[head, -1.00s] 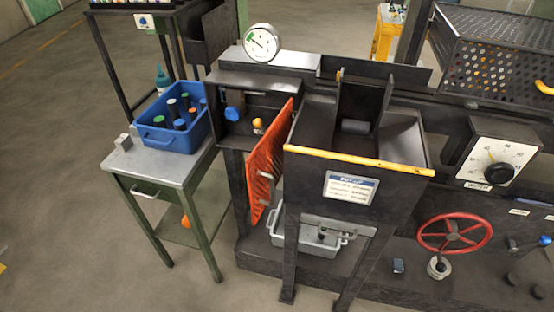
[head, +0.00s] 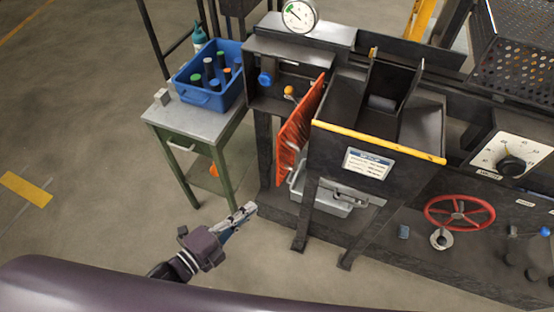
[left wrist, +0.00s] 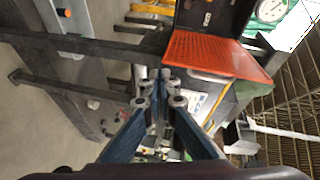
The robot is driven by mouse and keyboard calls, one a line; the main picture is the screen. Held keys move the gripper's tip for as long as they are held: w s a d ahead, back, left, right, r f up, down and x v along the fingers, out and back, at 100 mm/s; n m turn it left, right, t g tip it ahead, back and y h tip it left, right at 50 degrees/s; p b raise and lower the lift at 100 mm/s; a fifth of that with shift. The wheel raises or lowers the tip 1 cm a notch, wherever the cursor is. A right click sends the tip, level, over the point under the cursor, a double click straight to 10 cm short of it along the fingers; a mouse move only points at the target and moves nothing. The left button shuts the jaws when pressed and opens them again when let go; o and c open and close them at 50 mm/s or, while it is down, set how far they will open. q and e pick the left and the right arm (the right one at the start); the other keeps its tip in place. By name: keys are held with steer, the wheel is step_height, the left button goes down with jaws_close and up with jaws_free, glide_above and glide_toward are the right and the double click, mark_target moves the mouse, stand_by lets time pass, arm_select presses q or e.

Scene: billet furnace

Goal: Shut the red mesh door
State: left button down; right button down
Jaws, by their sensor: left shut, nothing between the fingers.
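The red mesh door (head: 299,132) stands swung open, edge-on to the head view, jutting out from the dark cabinet (head: 290,72). A light handle is on its right-hand face in the head view. In the left wrist view the red mesh door (left wrist: 215,55) shows its mesh face beyond the fingers. My left gripper (head: 247,211) is shut and empty, in front of the door and lower in the picture, apart from it. Its closed fingers (left wrist: 160,95) also show in the left wrist view. My right gripper is not in view.
A blue bin (head: 213,93) with several bottles stands on a green-legged side table (head: 196,125) left of the door. A dark hopper with a yellow edge (head: 377,141) is close on the right. A grey tray (head: 325,196) sits low beneath it. A red handwheel (head: 459,211) is farther right.

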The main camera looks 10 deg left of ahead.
arm_select(q)
steer(key=s+d+r+m+h, duration=0.2)
steer(key=d+r+m+h, duration=0.15)
steer(key=r, duration=0.65)
steer(key=p, duration=0.5)
glide_toward(296, 160)
steer(key=shift+y, duration=0.25)
steer(key=x, duration=0.5)
steer(key=shift+s+d+r, duration=0.1)
steer(key=shift+a, duration=0.55)
